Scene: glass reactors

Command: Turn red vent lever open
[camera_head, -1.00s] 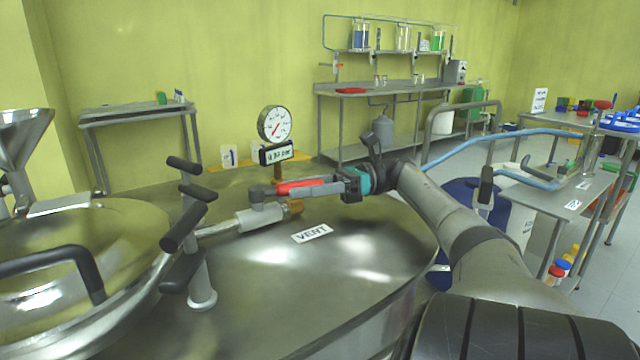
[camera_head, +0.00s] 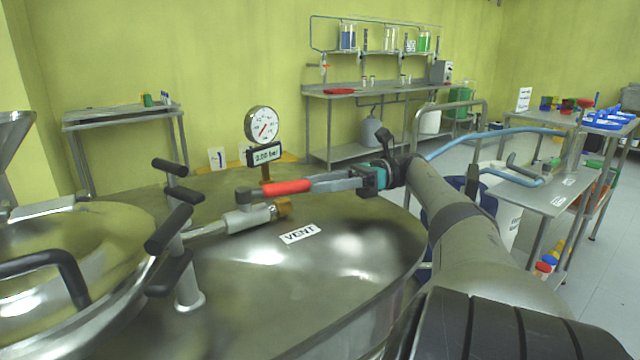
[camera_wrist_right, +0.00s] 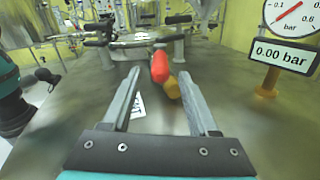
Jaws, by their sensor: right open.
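The red vent lever (camera_head: 287,187) sits on top of a small metal valve (camera_head: 248,217) with a brass end, above the steel vessel lid. Its red grip points right, toward my right gripper (camera_head: 318,183). The right gripper is open, with its fingertips at about the free end of the grip. In the right wrist view the red lever (camera_wrist_right: 160,65) appears between the two open fingertips, with the brass fitting (camera_wrist_right: 173,88) below it. Whether a finger touches the lever cannot be told. The VENT label (camera_head: 300,233) lies on the lid. My left gripper is not in view.
A pressure gauge (camera_head: 262,125) stands behind the valve; its display (camera_wrist_right: 283,53) reads 0.00 bar in the wrist view. Black-handled clamps (camera_head: 175,225) stand left of the valve. A steel bench (camera_head: 385,90) stands at the back. The lid right of the label is bare.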

